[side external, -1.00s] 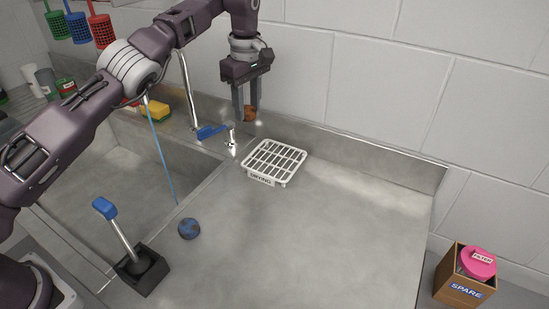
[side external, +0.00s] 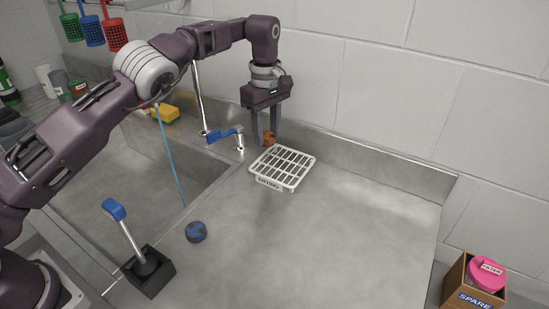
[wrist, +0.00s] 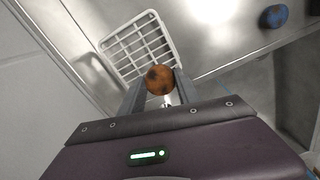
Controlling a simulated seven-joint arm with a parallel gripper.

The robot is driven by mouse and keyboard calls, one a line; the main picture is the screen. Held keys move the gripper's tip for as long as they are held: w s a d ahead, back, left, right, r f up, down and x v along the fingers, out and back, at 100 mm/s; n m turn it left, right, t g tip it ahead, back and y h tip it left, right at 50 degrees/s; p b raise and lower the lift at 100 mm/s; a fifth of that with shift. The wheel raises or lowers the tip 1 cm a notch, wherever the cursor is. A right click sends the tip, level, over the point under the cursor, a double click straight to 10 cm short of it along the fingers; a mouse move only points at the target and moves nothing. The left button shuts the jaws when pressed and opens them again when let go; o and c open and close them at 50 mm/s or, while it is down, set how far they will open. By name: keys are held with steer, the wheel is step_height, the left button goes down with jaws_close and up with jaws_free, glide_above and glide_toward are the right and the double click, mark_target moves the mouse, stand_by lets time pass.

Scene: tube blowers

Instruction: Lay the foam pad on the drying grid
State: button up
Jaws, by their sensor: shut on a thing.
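The foam pad (side external: 269,138) is a small round orange-brown piece with dark spots. My gripper (side external: 269,136) is shut on it and holds it low near the back left edge of the drying grid. The wrist view shows the pad (wrist: 159,79) between the fingertips (wrist: 158,84), overlapping the near edge of the grid in the picture. In the wrist view the grid (wrist: 138,45) lies beyond the pad. Whether pad and grid touch cannot be told.
A blue-handled tap (side external: 226,134) stands just left of the gripper, beside the sink (side external: 130,165). A blue round pad (side external: 196,231) and a blue-handled lever (side external: 130,235) are on the counter. A spare box (side external: 474,283) is at right. The counter's middle is clear.

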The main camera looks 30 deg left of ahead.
mark_target(268, 166)
step_height(268, 166, down, 7)
steer(key=shift+f, duration=0.15)
steer(key=shift+f, duration=0.15)
steer(key=o, duration=1.3)
